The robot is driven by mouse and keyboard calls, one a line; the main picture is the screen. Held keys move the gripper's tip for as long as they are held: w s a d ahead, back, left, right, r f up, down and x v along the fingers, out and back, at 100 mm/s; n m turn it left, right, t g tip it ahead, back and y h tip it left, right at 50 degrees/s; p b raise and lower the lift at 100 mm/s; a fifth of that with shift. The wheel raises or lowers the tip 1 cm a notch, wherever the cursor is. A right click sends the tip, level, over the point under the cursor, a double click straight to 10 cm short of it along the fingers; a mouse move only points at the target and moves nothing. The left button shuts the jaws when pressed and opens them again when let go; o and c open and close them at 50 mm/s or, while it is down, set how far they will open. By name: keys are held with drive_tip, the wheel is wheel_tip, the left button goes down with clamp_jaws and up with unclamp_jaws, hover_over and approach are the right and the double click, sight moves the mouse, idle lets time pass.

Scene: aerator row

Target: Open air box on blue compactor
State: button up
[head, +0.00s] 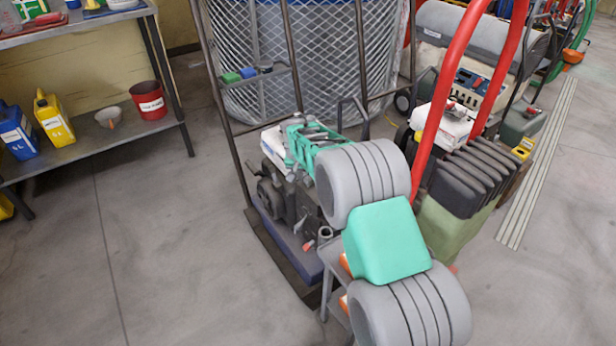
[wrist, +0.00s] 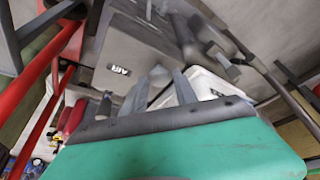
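The blue compactor (head: 308,258) stands left of my arm in the head view, with a blue base and a dark engine. A white housing (head: 272,143) sits at its top, partly behind my gripper (head: 302,146). A larger grey box (wrist: 122,60) marked AIR is farther left. No raised lid is clear to see.
Red handle tubes (head: 449,85) rise right of my arm, beside a green machine with black bellows (head: 470,180). Dark frame bars (head: 228,125) and a mesh cage (head: 325,60) stand behind the compactor. Shelves (head: 85,138) hold jugs at left. The floor at left (head: 165,250) is clear.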

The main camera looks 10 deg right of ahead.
clamp_jaws()
idle(1.0)
